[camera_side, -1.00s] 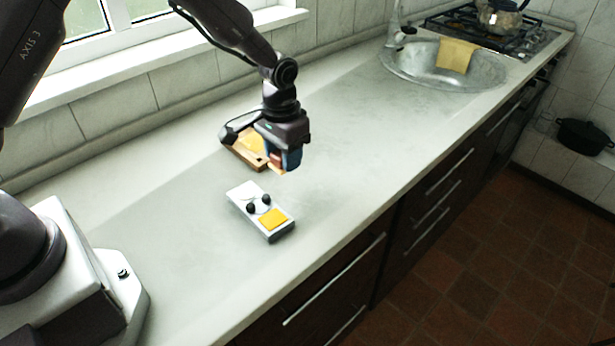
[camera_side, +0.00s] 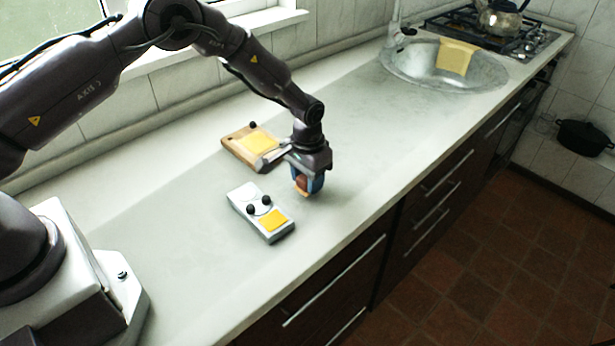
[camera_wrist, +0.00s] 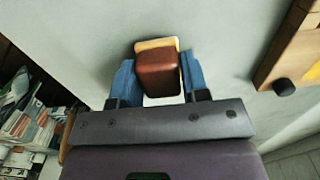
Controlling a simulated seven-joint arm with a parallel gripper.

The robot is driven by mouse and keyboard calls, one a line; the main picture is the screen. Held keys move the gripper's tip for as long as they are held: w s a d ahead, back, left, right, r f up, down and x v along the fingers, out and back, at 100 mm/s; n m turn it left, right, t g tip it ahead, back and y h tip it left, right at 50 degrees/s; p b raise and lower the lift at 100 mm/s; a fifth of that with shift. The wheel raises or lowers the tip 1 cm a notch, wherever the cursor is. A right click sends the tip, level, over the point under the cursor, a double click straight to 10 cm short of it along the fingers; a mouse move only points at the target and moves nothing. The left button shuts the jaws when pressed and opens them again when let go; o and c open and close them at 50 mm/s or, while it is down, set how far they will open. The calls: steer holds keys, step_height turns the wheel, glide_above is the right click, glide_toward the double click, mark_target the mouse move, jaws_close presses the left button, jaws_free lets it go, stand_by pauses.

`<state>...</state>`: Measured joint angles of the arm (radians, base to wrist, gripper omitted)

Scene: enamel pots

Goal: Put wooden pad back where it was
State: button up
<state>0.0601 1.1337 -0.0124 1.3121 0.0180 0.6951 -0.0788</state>
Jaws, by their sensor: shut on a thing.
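My gripper (camera_side: 308,182) has blue fingers shut on a small reddish-brown block with a pale wooden plate at its lower end, which I take to be the wooden pad (camera_side: 302,191). In the wrist view the wooden pad (camera_wrist: 158,72) sits between the two blue fingers (camera_wrist: 158,80), with the pale plate showing past its far edge. It is over the counter, right of the wooden board; whether it touches the counter I cannot tell. Part of it is hidden by the fingers.
A wooden board (camera_side: 235,147) with a yellow square and a black knob lies behind and left of my gripper. A grey block (camera_side: 243,194) with two black knobs and a yellow square lies in front and left. The counter (camera_side: 350,150) to the right is clear up to the sink (camera_side: 400,72).

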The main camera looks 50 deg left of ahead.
steer(key=o, duration=0.8)
steer(key=shift+f, duration=0.1)
steer(key=s+a+r+t, duration=0.1)
steer(key=s+r, duration=0.1)
steer(key=r, duration=0.9)
steer(key=s+r, duration=0.2)
steer(key=r, duration=0.9)
steer(key=s+a+r+t, duration=0.1)
steer(key=s+r+t, duration=0.1)
steer(key=s+r, duration=0.75)
steer(key=s+r+t, duration=0.1)
steer(key=s, duration=0.4)
steer(key=s+a+r, duration=0.1)
steer(key=s, duration=0.5)
steer(key=s+r+t, duration=0.1)
steer(key=s, duration=0.4)
steer(key=shift+s+a+t, duration=0.2)
steer(key=shift+s+t, duration=0.05)
steer(key=shift+t, duration=0.05)
